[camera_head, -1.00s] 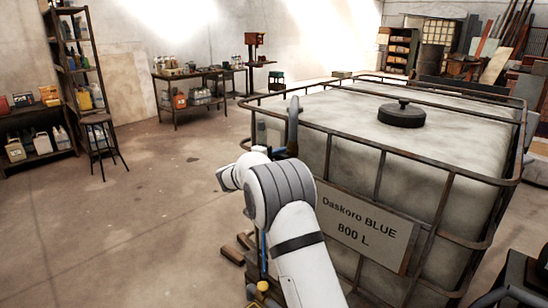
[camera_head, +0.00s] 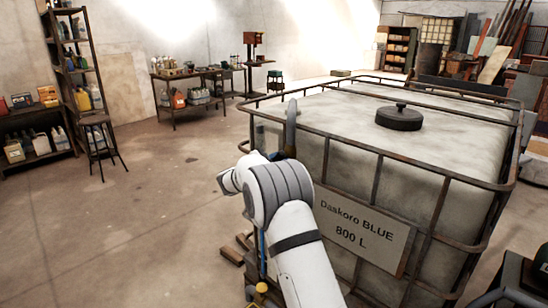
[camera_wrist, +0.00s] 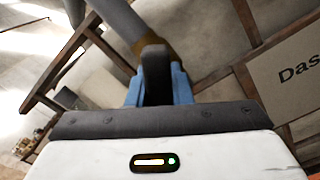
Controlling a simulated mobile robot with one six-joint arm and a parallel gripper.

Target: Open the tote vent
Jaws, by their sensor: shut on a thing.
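The tote (camera_head: 462,150) is a whitish tank in a rusty cage, with a label reading "Daskoro BLUE 800 L". A round black lid (camera_head: 398,119) with a small knob sits on its top. A grey pipe (camera_head: 291,125) with a bent top stands at the tote's near left corner; it also shows in the wrist view (camera_wrist: 112,18), with a brownish collar. In the wrist view, my gripper (camera_wrist: 157,85) has its blue fingers shut on a dark upright handle (camera_wrist: 155,62) in front of that collar. In the head view my arm hides the fingers and the handle.
Cage bars (camera_wrist: 62,62) run close to my gripper on the left and right. A stool (camera_head: 99,140) and loaded shelves (camera_head: 75,70) stand at the left. A bench with bottles (camera_head: 190,78) is at the back. The floor left of the tote is open.

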